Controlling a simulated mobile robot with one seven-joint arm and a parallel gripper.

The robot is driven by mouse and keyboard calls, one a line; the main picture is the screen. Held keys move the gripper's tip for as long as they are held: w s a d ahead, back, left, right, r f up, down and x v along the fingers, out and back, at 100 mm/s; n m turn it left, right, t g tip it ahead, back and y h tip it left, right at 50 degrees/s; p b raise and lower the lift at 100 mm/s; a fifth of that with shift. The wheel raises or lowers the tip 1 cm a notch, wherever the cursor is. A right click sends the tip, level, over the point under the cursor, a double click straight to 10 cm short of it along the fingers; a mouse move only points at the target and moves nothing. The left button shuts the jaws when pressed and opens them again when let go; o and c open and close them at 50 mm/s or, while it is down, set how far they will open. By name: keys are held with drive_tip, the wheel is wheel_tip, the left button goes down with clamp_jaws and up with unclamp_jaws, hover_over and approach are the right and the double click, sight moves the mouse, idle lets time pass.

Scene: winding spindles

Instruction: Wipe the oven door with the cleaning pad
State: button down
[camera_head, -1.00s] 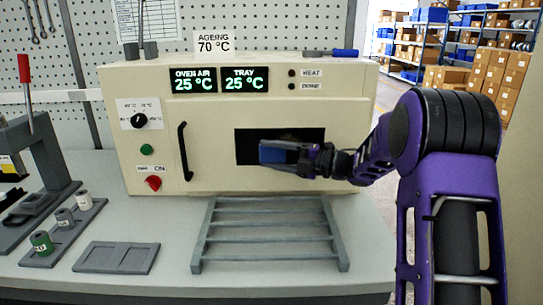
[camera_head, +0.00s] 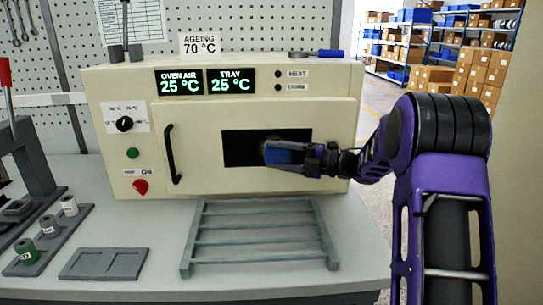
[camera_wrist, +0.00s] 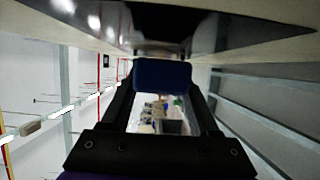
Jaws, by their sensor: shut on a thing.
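The beige oven (camera_head: 220,75) stands on the bench with its door (camera_head: 210,176) shut. The door has a black handle at its left and a dark window (camera_head: 240,148). My gripper (camera_head: 290,157) is shut on the blue cleaning pad (camera_head: 279,154) in front of the window's right part. In the wrist view the blue pad (camera_wrist: 162,73) sits between my gripper's fingers (camera_wrist: 161,95), close to the door surface. I cannot tell whether the pad touches the door. Part of the window is hidden behind the pad and gripper.
A grey slatted rack (camera_head: 260,237) lies on the bench before the oven. A flat grey tray (camera_head: 104,263), a holder with several spools (camera_head: 48,233) and a lever press (camera_head: 30,165) are at the left. Shelves with boxes (camera_head: 440,50) stand behind at right.

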sight(289, 152)
drive_tip(key=shift+d, duration=1.8)
drive_tip(key=shift+a, duration=4.2)
drive_tip(key=shift+w+d+r, duration=0.1)
drive_tip(key=shift+d+r, duration=0.05)
drive_tip(key=shift+d, duration=1.95)
drive_tip(key=shift+d+r, duration=0.1)
drive_tip(key=shift+d, duration=2)
drive_tip(key=shift+a, duration=0.15)
drive_tip(key=a, duration=0.8)
drive_tip(key=shift+r, duration=0.1)
